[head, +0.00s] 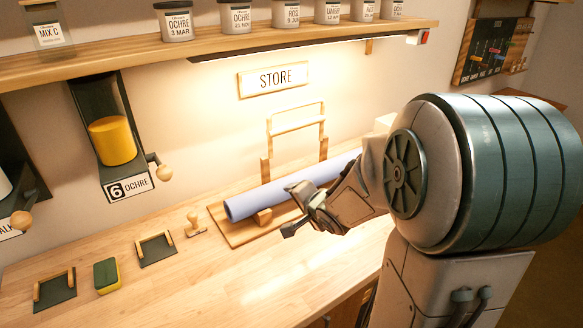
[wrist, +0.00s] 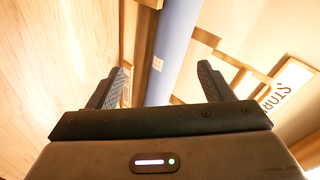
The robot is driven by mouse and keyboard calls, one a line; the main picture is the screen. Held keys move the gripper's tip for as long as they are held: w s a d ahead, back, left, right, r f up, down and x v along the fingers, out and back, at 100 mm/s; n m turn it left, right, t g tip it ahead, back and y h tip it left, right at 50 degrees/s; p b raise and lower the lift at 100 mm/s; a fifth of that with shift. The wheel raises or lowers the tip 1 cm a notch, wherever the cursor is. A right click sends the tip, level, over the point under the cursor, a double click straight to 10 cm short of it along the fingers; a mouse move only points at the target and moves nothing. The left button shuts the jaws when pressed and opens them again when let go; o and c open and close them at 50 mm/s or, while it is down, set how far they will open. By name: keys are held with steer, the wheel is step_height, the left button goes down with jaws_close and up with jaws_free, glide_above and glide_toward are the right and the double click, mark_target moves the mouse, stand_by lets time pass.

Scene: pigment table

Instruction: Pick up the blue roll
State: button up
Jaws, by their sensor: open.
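The blue roll (head: 262,195) lies on wooden supports on a low wooden board (head: 233,233) under the STORE sign, running from near left to far right. Its right part is hidden behind my arm. My gripper (head: 292,210) is open in front of the roll in the head view. In the wrist view the blue roll (wrist: 172,45) passes lengthwise through the space between the two fingertips of my gripper (wrist: 162,75). The fingers stand apart on either side of it, and I cannot tell how far beyond the fingertips it lies.
A wooden frame (head: 296,118) rises behind the roll. A stamp (head: 195,225), a green sponge (head: 107,276) and dark pads with wooden handles (head: 156,250) stand to the left. A shelf of jars (head: 215,57) runs above. The front of the counter (head: 240,290) is clear.

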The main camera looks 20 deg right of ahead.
mark_target(273, 196)
steer(key=w+a+f+b, duration=0.1)
steer(key=w, duration=0.1)
steer(key=w+a+f+m+y+b, duration=0.1)
steer(key=w+f, duration=0.1)
steer(key=w, duration=0.1)
steer(key=w+a+f+m+t+y+b, duration=0.1)
steer(key=w+b, duration=0.1)
steer(key=w, duration=0.1)
steer(key=shift+a+f, duration=0.3)
steer(key=shift+f, duration=0.05)
steer(key=shift+b+x, duration=0.6)
steer(key=shift+x, duration=2.4)
steer(key=shift+r, duration=0.2)
steer(key=c, duration=1.2)
